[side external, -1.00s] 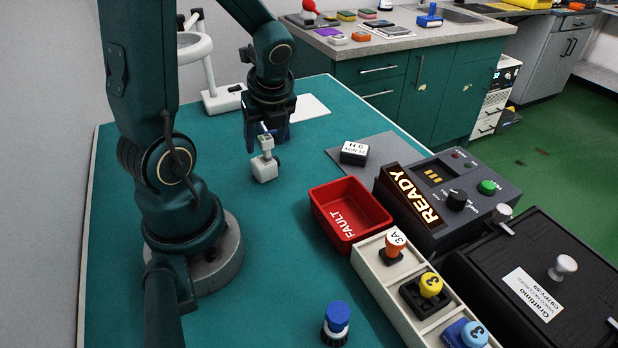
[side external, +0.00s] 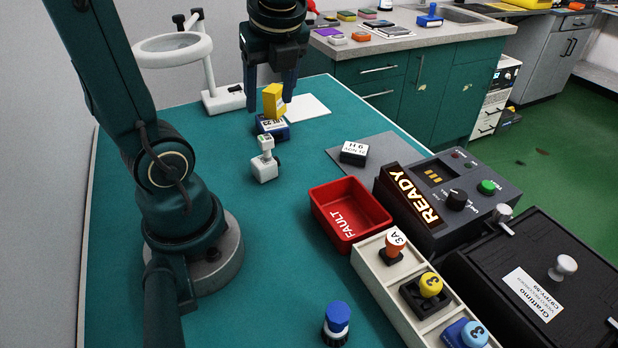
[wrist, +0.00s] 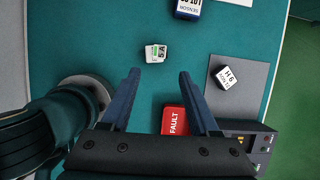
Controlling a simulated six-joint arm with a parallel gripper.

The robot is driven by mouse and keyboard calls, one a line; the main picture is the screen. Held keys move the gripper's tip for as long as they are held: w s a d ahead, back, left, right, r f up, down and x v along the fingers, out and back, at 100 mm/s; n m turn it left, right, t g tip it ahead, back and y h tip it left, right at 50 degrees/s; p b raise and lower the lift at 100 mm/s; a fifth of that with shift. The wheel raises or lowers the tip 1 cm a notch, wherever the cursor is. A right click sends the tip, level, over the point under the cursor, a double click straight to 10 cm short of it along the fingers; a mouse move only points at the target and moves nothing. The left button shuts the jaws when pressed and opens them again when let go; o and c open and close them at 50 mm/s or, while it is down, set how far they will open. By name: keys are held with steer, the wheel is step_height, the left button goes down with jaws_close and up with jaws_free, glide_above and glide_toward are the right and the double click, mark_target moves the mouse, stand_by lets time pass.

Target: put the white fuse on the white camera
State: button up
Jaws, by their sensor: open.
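The white fuse (side external: 265,145) is a small upright piece with a label on top; the wrist view shows a green-striped 5A label (wrist: 156,50). It appears to stand upright on the white camera (side external: 264,172), a small white block with a round lens-like part at its right, on the green table. Exact seating is too small to tell. My gripper (side external: 270,95) is open and empty, raised above and behind them in the side view. In the wrist view, its spread fingers (wrist: 159,74) lie just below the fuse and camera, apart from them.
A yellow block (side external: 273,101) stands on a dark blue labelled sensor box (side external: 272,129) behind the camera. A red FAULT bin (side external: 330,222), a black labelled box (side external: 354,153), a fuse rack (side external: 372,277) and a READY console (side external: 470,215) are to the right.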

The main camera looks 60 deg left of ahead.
steer(key=s+d+f+n+t+h, duration=0.1)
steer(key=d+n+t+h, duration=0.3)
steer(key=d+n, duration=0.9)
steer(key=shift+s+f+n+t, duration=0.35)
steer(key=shift+n+t, duration=0.45)
steer(key=shift+n, duration=1.6)
